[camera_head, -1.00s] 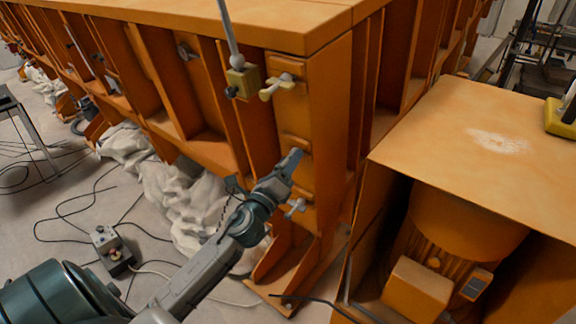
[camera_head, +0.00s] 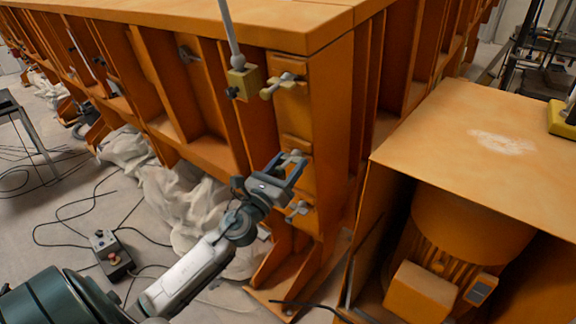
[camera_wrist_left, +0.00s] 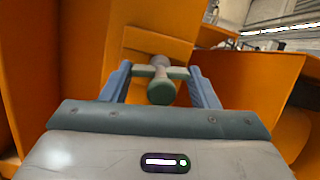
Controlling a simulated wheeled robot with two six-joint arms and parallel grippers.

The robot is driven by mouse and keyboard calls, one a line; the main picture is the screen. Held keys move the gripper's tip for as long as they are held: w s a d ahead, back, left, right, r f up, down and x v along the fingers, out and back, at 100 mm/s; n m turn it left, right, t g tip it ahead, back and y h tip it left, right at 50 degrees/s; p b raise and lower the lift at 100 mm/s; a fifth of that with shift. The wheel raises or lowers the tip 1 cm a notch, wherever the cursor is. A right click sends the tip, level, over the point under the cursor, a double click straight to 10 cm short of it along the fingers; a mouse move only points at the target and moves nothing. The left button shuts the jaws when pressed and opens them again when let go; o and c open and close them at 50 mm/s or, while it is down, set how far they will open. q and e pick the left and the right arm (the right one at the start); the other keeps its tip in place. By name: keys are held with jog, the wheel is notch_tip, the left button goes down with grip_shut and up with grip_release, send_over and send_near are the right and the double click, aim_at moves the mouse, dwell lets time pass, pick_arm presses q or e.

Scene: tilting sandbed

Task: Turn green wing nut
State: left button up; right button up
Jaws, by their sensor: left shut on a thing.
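A grey-green wing nut (camera_wrist_left: 160,90) with a crossbar sits on the orange end face of the frame. It lies between the two fingers of my left gripper (camera_wrist_left: 161,78) in the left wrist view, with the crossbar spanning from finger to finger. In the head view my left gripper (camera_head: 284,168) is shut on this wing nut (camera_head: 293,156), whose pale end shows partly behind the fingers. A pale yellow wing nut (camera_head: 278,86) is above it, and a grey one (camera_head: 299,210) is just below. My right gripper is not in view.
The orange sandbed frame (camera_head: 330,120) has deep ribs to the left. An orange box (camera_head: 450,130) with a motor-like unit inside stands to the right. White cloth (camera_head: 185,205), cables and a control box (camera_head: 112,255) lie on the floor.

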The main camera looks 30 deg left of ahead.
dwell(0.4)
pick_arm(q)
jog(key=o, duration=1)
jog(key=shift+f, duration=0.1)
jog(key=shift+s+f, duration=0.15)
jog(key=b+v, duration=0.7)
jog(key=v, duration=0.3)
jog(key=shift+s+a, duration=0.1)
jog(key=shift+s, duration=0.1)
